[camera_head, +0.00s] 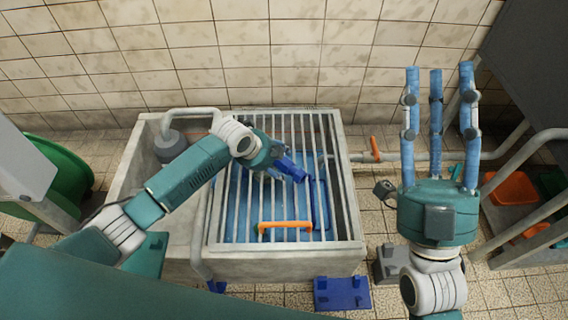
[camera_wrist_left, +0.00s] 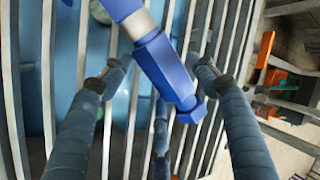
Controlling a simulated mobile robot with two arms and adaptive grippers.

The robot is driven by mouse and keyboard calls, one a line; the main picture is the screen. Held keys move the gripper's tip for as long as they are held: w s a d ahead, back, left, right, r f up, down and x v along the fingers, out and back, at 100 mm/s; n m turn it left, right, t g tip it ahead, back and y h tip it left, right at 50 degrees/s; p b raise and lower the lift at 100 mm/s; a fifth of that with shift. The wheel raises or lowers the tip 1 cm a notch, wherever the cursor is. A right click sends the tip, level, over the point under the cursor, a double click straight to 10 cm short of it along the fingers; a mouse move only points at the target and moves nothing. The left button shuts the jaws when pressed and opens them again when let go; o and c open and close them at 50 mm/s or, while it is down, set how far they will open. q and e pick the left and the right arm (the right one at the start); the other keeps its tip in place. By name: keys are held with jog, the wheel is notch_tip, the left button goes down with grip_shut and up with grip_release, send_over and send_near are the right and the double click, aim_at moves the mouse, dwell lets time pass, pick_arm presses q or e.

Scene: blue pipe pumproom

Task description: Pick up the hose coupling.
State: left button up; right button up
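The hose coupling (camera_head: 292,169) is dark blue and lies over the bars of the grate (camera_head: 341,190) on the basin. In the left wrist view the coupling (camera_wrist_left: 163,68) slants from the top towards the lower right and has a silver band near its upper part. My left gripper (camera_head: 273,160) is above the grate at the coupling. In the left wrist view its fingers (camera_wrist_left: 158,95) are spread, with the coupling between them and gaps at both sides. My right gripper (camera_head: 437,75) is open and empty, fingers pointing up, right of the basin.
The concrete basin (camera_head: 120,205) stands against the tiled wall, with blue below the bars. An orange handle (camera_head: 285,225) is at the grate's front. A pipe with an orange lever (camera_head: 375,148) runs right. A blue block (camera_head: 342,294) lies on the floor. A rack with orange bins (camera_head: 510,188) stands right.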

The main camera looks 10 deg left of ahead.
pick_arm(q)
jog(key=c, duration=1)
jog(key=shift+r, duration=0.15)
jog(key=shift+c, duration=0.2)
